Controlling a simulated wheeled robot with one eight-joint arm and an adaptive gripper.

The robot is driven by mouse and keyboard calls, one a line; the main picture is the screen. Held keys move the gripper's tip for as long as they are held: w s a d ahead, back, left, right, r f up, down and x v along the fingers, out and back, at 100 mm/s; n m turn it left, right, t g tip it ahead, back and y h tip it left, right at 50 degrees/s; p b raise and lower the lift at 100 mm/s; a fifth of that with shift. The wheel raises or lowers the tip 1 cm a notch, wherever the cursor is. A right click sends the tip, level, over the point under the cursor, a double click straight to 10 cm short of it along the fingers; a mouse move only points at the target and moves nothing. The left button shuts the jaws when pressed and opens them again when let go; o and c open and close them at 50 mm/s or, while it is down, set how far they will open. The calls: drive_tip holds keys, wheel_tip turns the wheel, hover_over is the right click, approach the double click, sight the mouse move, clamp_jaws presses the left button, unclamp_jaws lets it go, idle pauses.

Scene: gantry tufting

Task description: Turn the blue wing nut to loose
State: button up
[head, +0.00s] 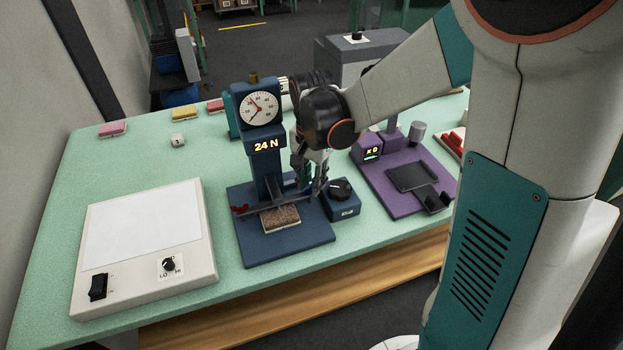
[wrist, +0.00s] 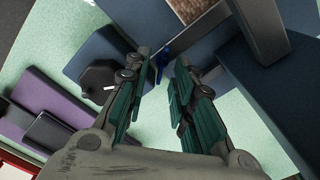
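The blue wing nut (wrist: 161,61) shows in the wrist view between and just beyond my fingertips, at the end of a grey clamp bar. In the head view my fingers mostly hide it. My gripper (head: 308,187) points down at the right end of the clamp bar on the dark blue test stand (head: 258,250). In the wrist view its two fingers stand apart, one on each side of the nut, with a gap visible. A red wing nut (head: 239,209) is at the bar's left end. A brown sample (head: 281,216) lies beneath the bar.
The stand's column carries a dial and a "24 N" display (head: 266,146). A blue knob box (head: 341,199) stands close to the right of my gripper, with a purple device (head: 404,185) beyond it. A white light panel (head: 145,240) lies left.

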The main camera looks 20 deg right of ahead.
drive_tip(key=shift+r, duration=0.1)
wheel_tip(320, 180, up, 12)
idle(0.5)
drive_tip(key=shift+a, duration=0.1)
